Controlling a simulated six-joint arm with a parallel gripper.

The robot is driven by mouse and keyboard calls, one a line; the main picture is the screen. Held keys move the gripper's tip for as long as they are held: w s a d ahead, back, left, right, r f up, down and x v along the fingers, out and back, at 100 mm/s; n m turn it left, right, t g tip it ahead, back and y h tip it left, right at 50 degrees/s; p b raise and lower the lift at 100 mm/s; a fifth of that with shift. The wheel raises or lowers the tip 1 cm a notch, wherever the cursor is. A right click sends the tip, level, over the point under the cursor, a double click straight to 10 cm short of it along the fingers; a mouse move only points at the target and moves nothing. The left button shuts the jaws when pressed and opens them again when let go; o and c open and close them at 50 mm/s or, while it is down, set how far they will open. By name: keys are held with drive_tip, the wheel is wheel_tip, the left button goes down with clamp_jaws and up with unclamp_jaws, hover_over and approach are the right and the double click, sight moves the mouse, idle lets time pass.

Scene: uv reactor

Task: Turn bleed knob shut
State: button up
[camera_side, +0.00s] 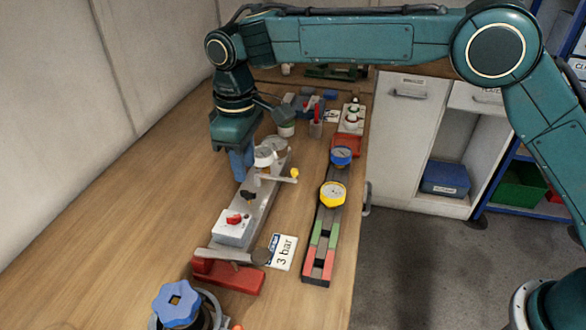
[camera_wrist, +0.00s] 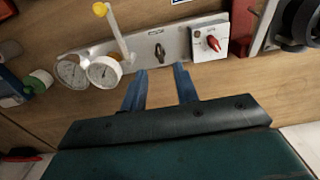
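A small dark knob (camera_side: 248,196), apparently the bleed knob, stands on a grey metal plate (camera_side: 263,206) on the bench. In the wrist view the knob (camera_wrist: 158,50) lies just beyond the fingertips, roughly centred between them, its handle running up and down the picture. My gripper (camera_wrist: 160,70) is open, with two blue fingers and nothing between them. In the side view my gripper (camera_side: 241,170) points down over the plate, behind the knob. I see no contact with it, but the fingertips are partly hidden by the gauges and plate parts.
Two round gauges (camera_wrist: 104,70) and a yellow-tipped lever (camera_side: 295,173) are close beside the fingers. A white box with a red switch (camera_side: 235,218) sits at the plate's near end. A rail with blue and yellow gauges (camera_side: 333,194) stands right. The bench's left side is clear.

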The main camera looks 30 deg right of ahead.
sight(248, 191)
drive_tip(key=shift+f, duration=3.05)
clamp_jaws()
